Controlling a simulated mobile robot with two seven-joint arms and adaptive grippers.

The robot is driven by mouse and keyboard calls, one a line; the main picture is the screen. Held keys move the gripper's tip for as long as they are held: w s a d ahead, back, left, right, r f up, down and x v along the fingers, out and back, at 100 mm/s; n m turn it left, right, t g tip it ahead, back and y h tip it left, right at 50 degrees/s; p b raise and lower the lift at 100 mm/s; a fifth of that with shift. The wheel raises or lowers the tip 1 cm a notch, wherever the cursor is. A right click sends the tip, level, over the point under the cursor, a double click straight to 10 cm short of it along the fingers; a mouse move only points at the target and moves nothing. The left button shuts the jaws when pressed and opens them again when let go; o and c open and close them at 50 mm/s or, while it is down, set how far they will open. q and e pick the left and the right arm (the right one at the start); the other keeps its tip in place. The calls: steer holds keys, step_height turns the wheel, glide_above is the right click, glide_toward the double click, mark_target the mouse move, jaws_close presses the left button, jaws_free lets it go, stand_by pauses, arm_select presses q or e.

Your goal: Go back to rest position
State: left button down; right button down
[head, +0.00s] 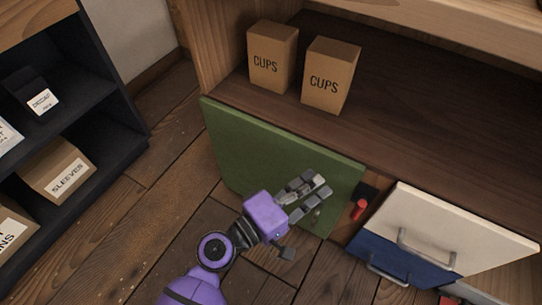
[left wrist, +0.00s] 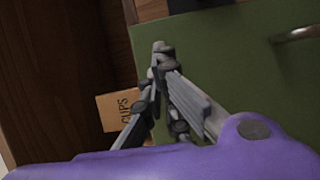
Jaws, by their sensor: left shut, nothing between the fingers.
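My left gripper (head: 318,187) is shut and empty. In the head view it is in front of the green panel (head: 245,150) of the low wooden cabinet and overlaps its right part. I cannot tell whether it touches the panel. In the left wrist view the shut fingers (left wrist: 160,60) show with the green panel (left wrist: 240,75) behind them and a metal handle (left wrist: 300,33) on it. My right gripper is in neither view.
Two cardboard CUPS boxes (head: 272,58) (head: 330,77) stand on the cabinet shelf (head: 420,100). A cream panel (head: 455,225) and a blue panel (head: 395,258) with handles are at right. A dark rack (head: 112,125) with a SLEEVES box (head: 58,170) is at left. Wooden floor (head: 165,205) lies between.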

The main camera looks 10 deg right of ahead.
arm_select(q)
steer(key=v, duration=0.9)
steer(key=shift+a, duration=0.25)
steer(key=shift+s, duration=0.15)
